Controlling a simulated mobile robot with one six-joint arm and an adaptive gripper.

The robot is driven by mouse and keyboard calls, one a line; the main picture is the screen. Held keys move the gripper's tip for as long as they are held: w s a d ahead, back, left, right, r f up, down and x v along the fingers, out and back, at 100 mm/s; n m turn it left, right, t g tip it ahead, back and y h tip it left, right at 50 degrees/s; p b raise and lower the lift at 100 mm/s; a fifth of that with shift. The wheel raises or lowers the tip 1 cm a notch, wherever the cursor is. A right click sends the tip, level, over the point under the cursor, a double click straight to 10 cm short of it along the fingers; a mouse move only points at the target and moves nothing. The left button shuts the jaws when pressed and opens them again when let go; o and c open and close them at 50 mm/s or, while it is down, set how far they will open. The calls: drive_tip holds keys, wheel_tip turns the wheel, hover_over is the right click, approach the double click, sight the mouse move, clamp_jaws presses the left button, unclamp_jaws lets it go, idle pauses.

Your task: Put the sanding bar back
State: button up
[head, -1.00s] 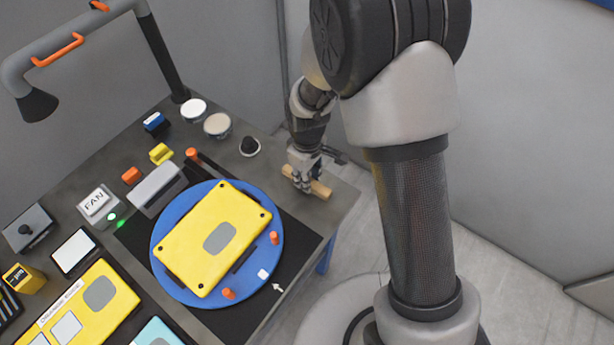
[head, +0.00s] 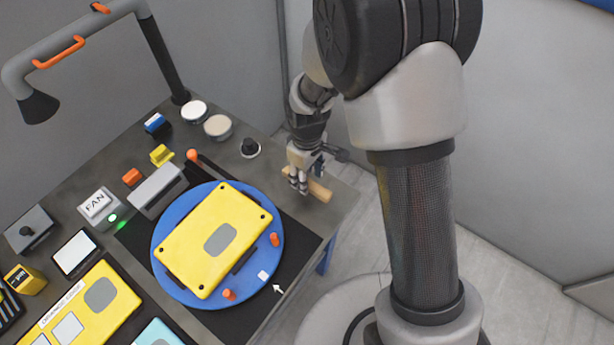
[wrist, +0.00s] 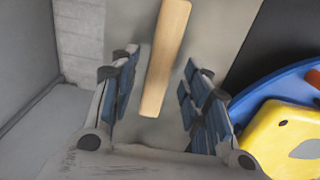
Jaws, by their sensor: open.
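The sanding bar (head: 318,190) is a light tan wooden bar lying on the right end of the grey bench. In the wrist view the bar (wrist: 165,60) runs lengthwise, its near end between my gripper's fingers. My gripper (head: 300,181) points down over the bar's left part in the head view. In the wrist view its fingers (wrist: 163,100) stand open on both sides of the bar, with a gap on each side. I cannot tell how high the fingertips are above the bench. The fingers hide part of the bar in the head view.
A blue round turntable (head: 163,275) with a yellow panel (head: 195,265) on it sits left of my gripper on a black mat (head: 305,245). A black knob (head: 250,147) and two round tins, one white (head: 194,110) and one beige (head: 217,126), stand behind. The bench edge is close on the right.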

wheel_tip(320, 180, up, 10)
drive_tip(key=p, duration=0.2)
drive_tip(key=shift+r, duration=0.25)
wheel_tip(320, 180, up, 6)
drive_tip(key=m, duration=0.2)
hover_over(318, 186)
drive_tip(key=s+d+r+m+t, duration=0.3)
drive_tip(key=s+d+r+m, duration=0.3)
drive_tip(key=s+r, duration=0.45)
drive_tip(key=s+d+r+m+t, duration=0.1)
drive_tip(key=s+d+r+m, duration=0.1)
drive_tip(key=s, duration=0.5)
drive_tip(key=shift+s+d+r+t, duration=0.3)
drive_tip(key=shift+s+d, duration=0.1)
drive_tip(key=shift+d, duration=0.5)
drive_tip(key=shift+f+b, duration=0.55)
drive_tip(key=shift+f, duration=0.25)
drive_tip(key=shift+r, duration=0.2)
drive_tip(key=shift+c, duration=0.2)
